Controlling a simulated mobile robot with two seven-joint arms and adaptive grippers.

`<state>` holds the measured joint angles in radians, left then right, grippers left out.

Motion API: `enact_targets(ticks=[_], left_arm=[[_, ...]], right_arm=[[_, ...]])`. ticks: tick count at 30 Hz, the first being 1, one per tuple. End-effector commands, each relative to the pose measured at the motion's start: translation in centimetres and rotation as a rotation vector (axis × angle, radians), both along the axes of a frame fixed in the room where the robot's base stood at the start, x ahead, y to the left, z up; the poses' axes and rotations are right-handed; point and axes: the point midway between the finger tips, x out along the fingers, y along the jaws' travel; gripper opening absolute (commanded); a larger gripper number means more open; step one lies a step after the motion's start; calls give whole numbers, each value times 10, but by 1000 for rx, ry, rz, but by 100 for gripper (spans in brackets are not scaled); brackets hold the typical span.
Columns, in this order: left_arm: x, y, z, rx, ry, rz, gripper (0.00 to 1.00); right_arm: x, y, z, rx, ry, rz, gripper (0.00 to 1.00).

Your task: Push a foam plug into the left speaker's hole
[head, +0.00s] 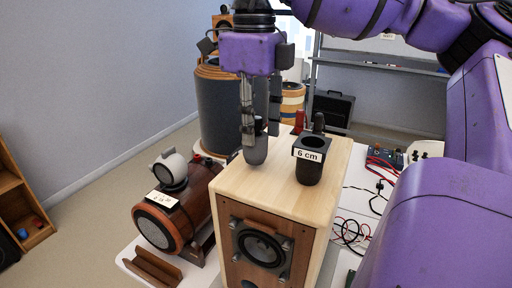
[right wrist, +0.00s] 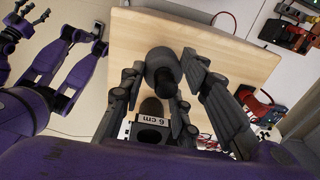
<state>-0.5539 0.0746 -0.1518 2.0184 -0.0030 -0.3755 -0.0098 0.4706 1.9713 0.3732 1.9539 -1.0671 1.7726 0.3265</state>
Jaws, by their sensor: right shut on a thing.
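My right gripper (head: 257,138) points down over the light wooden top of a box speaker (head: 232,180). It is shut on a dark grey foam plug (head: 256,155), which also shows between the fingers in the right wrist view (right wrist: 161,76). I cannot tell whether the plug touches the top. The speaker's brown front holds a round driver (head: 262,249) and, at the lower picture edge, part of a dark round opening (head: 249,284). To its left lies a brown barrel-shaped speaker (head: 190,212). Purple arm parts at the right wrist view's left edge may include my left gripper (right wrist: 33,20); its jaws are unclear.
A black cup labelled "6 cm" (head: 309,168) stands on the box speaker's top, right of the plug. A tall dark cylindrical speaker (head: 220,112) stands behind. Cables and a blue device (head: 384,158) lie on the white table at right. A brown wooden cradle (head: 152,268) lies front left.

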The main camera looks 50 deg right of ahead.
Motion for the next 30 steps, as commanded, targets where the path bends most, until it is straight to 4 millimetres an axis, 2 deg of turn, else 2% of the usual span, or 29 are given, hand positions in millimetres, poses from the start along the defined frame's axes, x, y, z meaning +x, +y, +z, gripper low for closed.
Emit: enact_targets(ticks=[12, 30], left_arm=[[6, 0, 10, 0, -14, 0, 62], [6, 0, 10, 0, -15, 0, 62]], right_arm=[[0, 0, 33, -2, -2, -1, 0], [0, 0, 36, 1, 0, 0, 0]])
